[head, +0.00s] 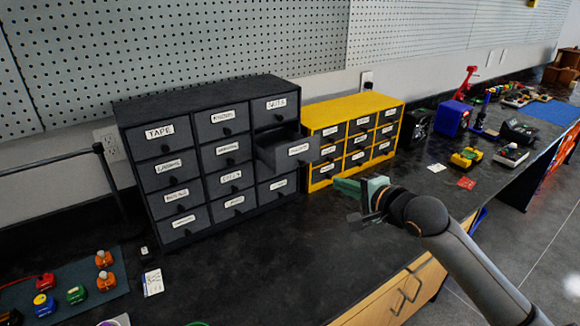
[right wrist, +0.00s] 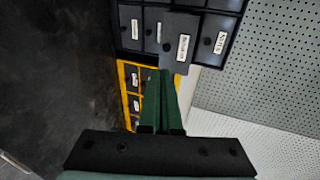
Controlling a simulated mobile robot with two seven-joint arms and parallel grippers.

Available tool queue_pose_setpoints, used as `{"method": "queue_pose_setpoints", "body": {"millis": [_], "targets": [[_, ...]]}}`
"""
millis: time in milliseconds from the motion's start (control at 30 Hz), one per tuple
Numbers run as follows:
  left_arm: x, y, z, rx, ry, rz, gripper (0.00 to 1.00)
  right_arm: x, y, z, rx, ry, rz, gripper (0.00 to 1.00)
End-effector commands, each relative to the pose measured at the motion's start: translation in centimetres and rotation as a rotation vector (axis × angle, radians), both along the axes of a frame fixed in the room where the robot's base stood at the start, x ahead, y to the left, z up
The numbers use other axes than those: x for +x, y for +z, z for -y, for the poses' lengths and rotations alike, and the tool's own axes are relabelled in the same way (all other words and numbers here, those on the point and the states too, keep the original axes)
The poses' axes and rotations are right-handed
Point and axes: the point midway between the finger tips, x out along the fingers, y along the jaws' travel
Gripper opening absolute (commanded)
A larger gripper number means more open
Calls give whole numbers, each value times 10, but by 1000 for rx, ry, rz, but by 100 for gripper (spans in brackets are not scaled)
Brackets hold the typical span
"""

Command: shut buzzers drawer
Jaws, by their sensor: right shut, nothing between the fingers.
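A dark grey drawer cabinet (head: 195,84) stands on the black counter against the wall. One drawer (head: 279,157), in its right column, second row from the top, is pulled out; its label is too blurred to read surely as buzzers. The same drawer front (right wrist: 187,24) shows in the right wrist view, jutting out ahead of the fingers. My right gripper (head: 342,184) is shut and empty, to the right of and in front of the open drawer. In the right wrist view its green fingertips (right wrist: 164,76) appear just below the drawer front; contact cannot be told. My left gripper is not in view.
A yellow drawer cabinet (head: 346,103) stands close on the right of the grey one, its drawers shut. A blue box (head: 453,117) and small devices are farther right. Coloured buttons on a mat (head: 20,287) lie at front left.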

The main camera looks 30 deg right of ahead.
Motion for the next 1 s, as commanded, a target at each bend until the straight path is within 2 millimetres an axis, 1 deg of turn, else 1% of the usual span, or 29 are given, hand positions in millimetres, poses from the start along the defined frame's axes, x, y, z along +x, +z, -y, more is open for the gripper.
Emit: {"method": "queue_pose_setpoints", "body": {"millis": [167,633,700,900,1000], "targets": [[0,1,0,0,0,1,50,15,-4,1,4,-3,0,0],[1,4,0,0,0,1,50,91,-29,1,2,-3,0,0],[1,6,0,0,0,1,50,102,-29,1,0,-2,1,0],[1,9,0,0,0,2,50,123,-31,1,2,-2,0,0],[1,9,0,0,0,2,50,130,-31,1,2,-2,0,0]]}}
